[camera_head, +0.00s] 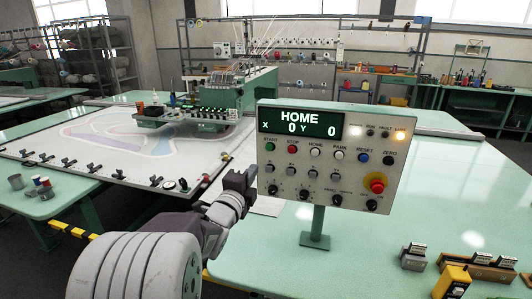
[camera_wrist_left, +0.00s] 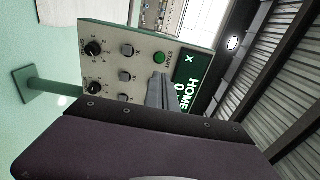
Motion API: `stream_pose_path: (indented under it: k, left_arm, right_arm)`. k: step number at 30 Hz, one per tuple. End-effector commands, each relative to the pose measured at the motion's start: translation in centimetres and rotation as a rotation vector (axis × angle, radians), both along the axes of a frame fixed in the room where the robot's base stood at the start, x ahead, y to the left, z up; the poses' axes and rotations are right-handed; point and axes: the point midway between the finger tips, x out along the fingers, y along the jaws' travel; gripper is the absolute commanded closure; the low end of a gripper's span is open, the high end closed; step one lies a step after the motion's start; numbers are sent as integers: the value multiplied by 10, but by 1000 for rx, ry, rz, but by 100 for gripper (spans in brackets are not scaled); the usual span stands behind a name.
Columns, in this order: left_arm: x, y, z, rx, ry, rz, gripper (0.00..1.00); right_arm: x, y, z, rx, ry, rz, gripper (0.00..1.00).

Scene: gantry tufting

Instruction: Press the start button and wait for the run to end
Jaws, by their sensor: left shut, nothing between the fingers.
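The control panel (camera_head: 330,160) stands on a post on the green table, its screen (camera_head: 300,124) reading HOME, X 0, Y 0. The green start button (camera_head: 270,147) is at the panel's upper left, below the screen; it also shows in the left wrist view (camera_wrist_left: 160,58). My left gripper (camera_head: 248,174) is shut and empty, just left of the panel and lower than the button. In the left wrist view its fingertips (camera_wrist_left: 157,82) are close to the button, which stays visible past them; I see no contact. My right gripper is out of view.
A yellow box (camera_head: 452,283) is at front right.

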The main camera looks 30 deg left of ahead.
Motion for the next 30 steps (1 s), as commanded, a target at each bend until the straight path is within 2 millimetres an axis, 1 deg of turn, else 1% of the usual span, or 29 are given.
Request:
stream_pose_path:
  k: [9, 12, 16, 21, 30]
  left_arm:
    - [67, 12, 2, -3, 4, -4, 100]
    - [87, 17, 3, -3, 3, -2, 100]
    - [109, 22, 3, -2, 4, -2, 100]
    - [124, 25, 2, -1, 2, -1, 100]
    - [127, 26, 1, -1, 1, -1, 100]
  right_arm:
    - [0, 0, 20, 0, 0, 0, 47]
    - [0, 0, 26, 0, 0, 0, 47]
    - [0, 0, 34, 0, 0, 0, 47]
    - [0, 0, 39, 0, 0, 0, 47]
    - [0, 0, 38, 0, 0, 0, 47]
